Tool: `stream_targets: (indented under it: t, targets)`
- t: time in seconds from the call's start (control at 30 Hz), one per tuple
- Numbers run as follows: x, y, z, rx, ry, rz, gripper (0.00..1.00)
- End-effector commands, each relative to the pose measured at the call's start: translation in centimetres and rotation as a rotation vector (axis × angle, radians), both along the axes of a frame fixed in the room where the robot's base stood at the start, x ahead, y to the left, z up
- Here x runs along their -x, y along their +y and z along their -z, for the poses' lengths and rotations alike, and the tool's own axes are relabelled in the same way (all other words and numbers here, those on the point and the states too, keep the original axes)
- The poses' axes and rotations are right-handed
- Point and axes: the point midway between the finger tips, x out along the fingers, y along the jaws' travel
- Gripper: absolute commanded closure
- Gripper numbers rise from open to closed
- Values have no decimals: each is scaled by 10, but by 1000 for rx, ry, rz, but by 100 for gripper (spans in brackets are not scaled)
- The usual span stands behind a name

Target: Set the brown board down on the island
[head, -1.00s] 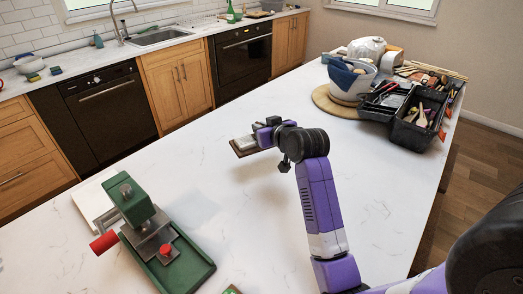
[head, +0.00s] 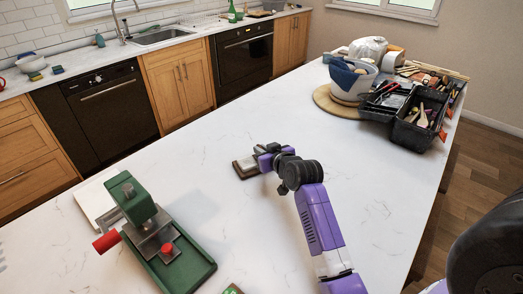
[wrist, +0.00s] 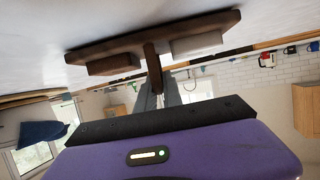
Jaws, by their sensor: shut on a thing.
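The brown board (head: 241,170) is low over the white island (head: 345,150), near its middle. I cannot tell whether it touches the top. In the wrist view the brown board (wrist: 150,37) spans the upper part of the picture, with a raised middle piece between my fingers and a pale block and a brown block on either side. My gripper (head: 259,160) is shut on that middle piece; the gripper also shows in the wrist view (wrist: 157,84). Part of the board is hidden behind my gripper in the head view.
A green press with a red knob (head: 158,238) stands at the front left. A black toolbox (head: 412,120) and a pot on a round wooden board (head: 345,88) stand at the far right. The island top around the brown board is clear.

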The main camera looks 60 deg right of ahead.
Motion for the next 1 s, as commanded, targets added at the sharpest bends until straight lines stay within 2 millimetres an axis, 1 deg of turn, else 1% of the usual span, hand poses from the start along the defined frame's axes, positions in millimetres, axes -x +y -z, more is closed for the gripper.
stream_targets:
  t: [0.1, 0.13, 0.2, 0.23, 0.5, 0.63, 0.77, 1.0]
  targets:
    - [0, 0, 3, 1, -2, 0, 100]
    - [0, 0, 3, 0, 0, 0, 85]
    - [0, 0, 3, 0, 0, 0, 72]
    - [0, 0, 3, 0, 0, 0, 68]
    - [0, 0, 3, 0, 0, 0, 68]
    - [1, 0, -3, 0, 0, 0, 68]
    - [14, 10, -11, -1, 3, 0, 68]
    - [51, 37, -31, -1, 3, 0, 68]
